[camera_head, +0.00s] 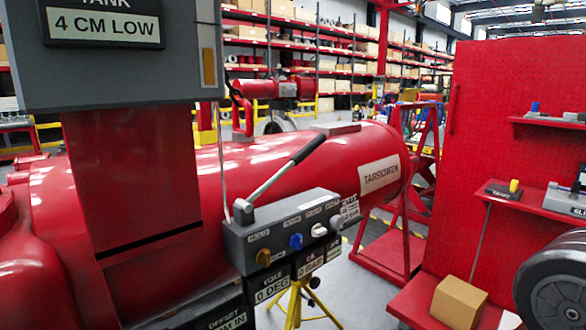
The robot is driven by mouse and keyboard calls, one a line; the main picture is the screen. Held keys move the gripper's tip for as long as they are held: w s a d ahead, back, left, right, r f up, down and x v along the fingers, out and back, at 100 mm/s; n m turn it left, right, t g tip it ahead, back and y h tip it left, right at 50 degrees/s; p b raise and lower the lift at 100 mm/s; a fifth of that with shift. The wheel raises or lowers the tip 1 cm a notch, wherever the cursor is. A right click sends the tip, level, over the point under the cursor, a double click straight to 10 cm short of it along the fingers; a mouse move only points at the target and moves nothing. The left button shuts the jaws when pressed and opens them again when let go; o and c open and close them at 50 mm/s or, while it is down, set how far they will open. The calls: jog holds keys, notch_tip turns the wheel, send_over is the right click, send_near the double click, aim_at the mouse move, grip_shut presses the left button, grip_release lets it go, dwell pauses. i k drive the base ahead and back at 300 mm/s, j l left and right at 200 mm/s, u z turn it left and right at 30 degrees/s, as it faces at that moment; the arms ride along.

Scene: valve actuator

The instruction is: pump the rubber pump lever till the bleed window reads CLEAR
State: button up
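The pump lever has a pale metal shaft (270,182) and a black rubber grip (309,148). It rises tilted up and to the right from the top left of a grey control box (245,240). The box stands in front of a large red cylinder. Its face carries a brown-yellow knob (263,257), a blue knob (296,241) and a white knob (319,230). Small readouts hang below them; one reads YOKE 0 DEG (273,287). I cannot make out a bleed window reading CLEAR. My gripper is not in view, and nothing touches the lever.
A grey tank panel (130,82) reads TANK 4 CM LOW at upper left. The red cylinder (340,165) bears a TARSOWEN plate. A red pegboard (500,130) with shelves stands right, with a cardboard box (458,302) below. A yellow stand (294,305) is under the control box.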

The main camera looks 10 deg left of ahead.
aim_at(316, 142)
jog(key=l+u, duration=0.75)
jog(key=i+l, duration=0.05)
